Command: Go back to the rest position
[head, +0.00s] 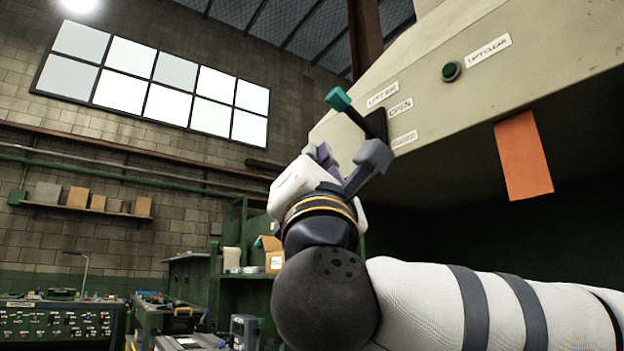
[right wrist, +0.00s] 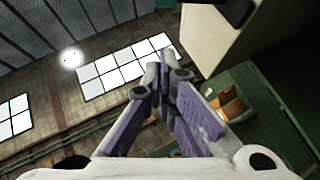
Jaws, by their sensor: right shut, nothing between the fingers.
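My right gripper (head: 328,160) is raised in the middle of the head view, with purple pads and grey finger links. In the right wrist view the right gripper (right wrist: 160,78) has its fingertips together with nothing between them. A lever with a green knob (head: 340,98) sits on the beige machine panel, just above and behind the gripper in the picture. The lever points up and left, beside the "OPEN" label (head: 400,107). I cannot tell the exact gap between gripper and lever. My left gripper is not in view.
A control console (head: 60,318) stands at lower left. A cardboard box (head: 272,255) sits on green shelving behind my arm. The upper left is open air.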

